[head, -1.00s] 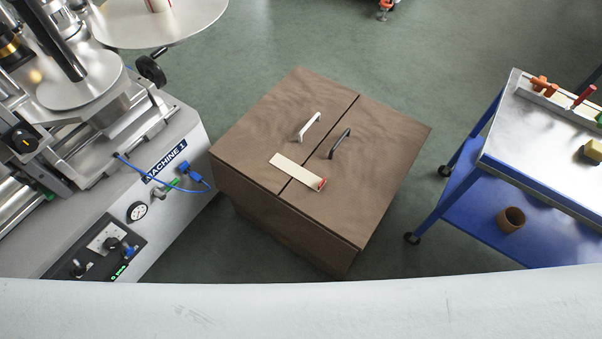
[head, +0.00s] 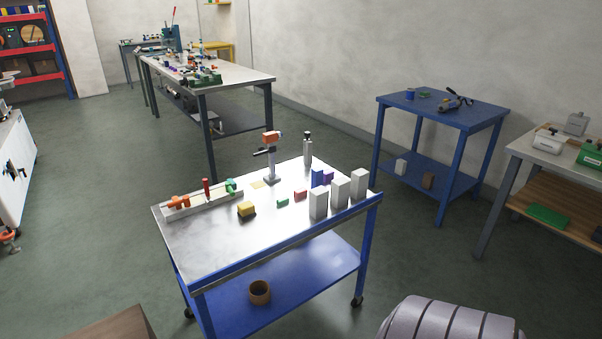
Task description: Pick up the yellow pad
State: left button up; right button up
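In the head view a yellow block (head: 247,209) with a dark underside sits on the near left part of the metal top of a blue-framed cart (head: 200,242). A flat, pale yellow square (head: 256,184) lies farther back on the same top. I cannot tell for sure which of the two is the yellow pad. Neither of my grippers shows in this view.
Around them stand a rail with coloured tools (head: 203,200), a grey stand with an orange head (head: 271,160), small green (head: 283,203) and red (head: 301,195) blocks, and several grey-white blocks (head: 340,193). A brown ring (head: 260,292) is on the lower shelf. Floor is open left of the cart.

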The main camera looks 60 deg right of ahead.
aim_at(246, 209)
jog(key=z, duration=1.35)
jog(key=k+j+u, duration=0.15)
jog(key=u, duration=1.55)
jog(key=k+l, duration=0.1)
jog(key=l, duration=0.4)
jog(key=k+l, duration=0.1)
jog(key=l, duration=0.35)
jog(key=k+l, duration=0.1)
jog(key=l, duration=0.4)
jog(key=k+l+u, duration=0.1)
jog(key=l, duration=0.35)
